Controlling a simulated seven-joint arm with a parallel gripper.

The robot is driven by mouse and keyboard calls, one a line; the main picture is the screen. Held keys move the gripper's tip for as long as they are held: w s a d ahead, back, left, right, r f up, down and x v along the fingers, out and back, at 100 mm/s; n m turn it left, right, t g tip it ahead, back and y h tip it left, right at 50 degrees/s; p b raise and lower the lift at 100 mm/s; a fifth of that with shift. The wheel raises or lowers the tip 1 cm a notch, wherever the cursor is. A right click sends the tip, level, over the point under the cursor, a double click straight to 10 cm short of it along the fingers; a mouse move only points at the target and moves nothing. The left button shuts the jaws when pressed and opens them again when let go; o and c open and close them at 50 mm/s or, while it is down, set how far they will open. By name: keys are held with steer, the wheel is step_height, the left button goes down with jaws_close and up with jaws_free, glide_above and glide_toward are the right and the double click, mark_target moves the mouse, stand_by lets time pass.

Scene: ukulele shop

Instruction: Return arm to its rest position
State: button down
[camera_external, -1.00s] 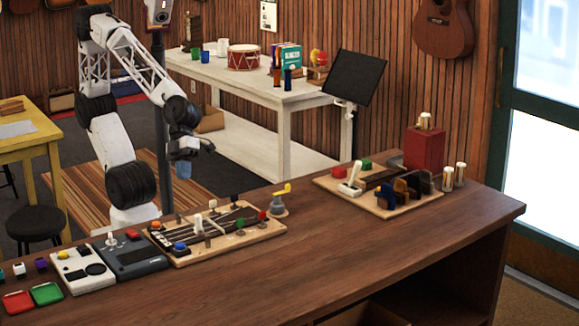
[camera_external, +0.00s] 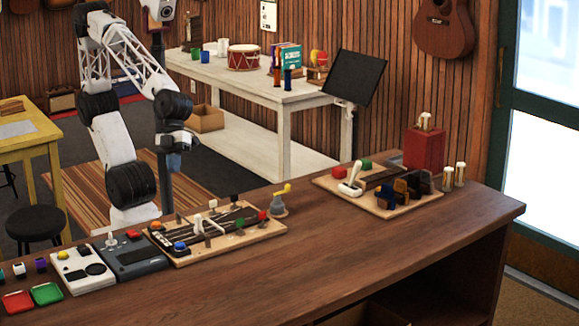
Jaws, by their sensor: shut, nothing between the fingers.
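My arm stands behind the wooden counter (camera_external: 400,245), at the left, with its upper links raised and its forearm sloping down to the right. My gripper (camera_external: 172,165) hangs at the end of the forearm, above and behind the counter's back edge. It points downward and is shut, with nothing held. Its fingertips are small and dark, hard to make out. It is apart from the board of small parts (camera_external: 268,233) on the counter below it to the right.
A grey control box (camera_external: 150,265) and red and green trays (camera_external: 47,293) sit at the counter's left. A second board (camera_external: 385,211) and a red box (camera_external: 425,150) stand at the right. The counter's front middle is clear. A dark stand (camera_external: 355,78) stands behind.

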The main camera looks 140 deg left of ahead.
steer(key=s+a+n+g+y, duration=0.1)
steer(key=s+n+g+y, duration=0.1)
steer(key=s+n, duration=0.9)
steer(key=shift+s+g+y, duration=0.4)
steer(key=shift+s+y, duration=0.15)
steer(key=shift+y, duration=0.05)
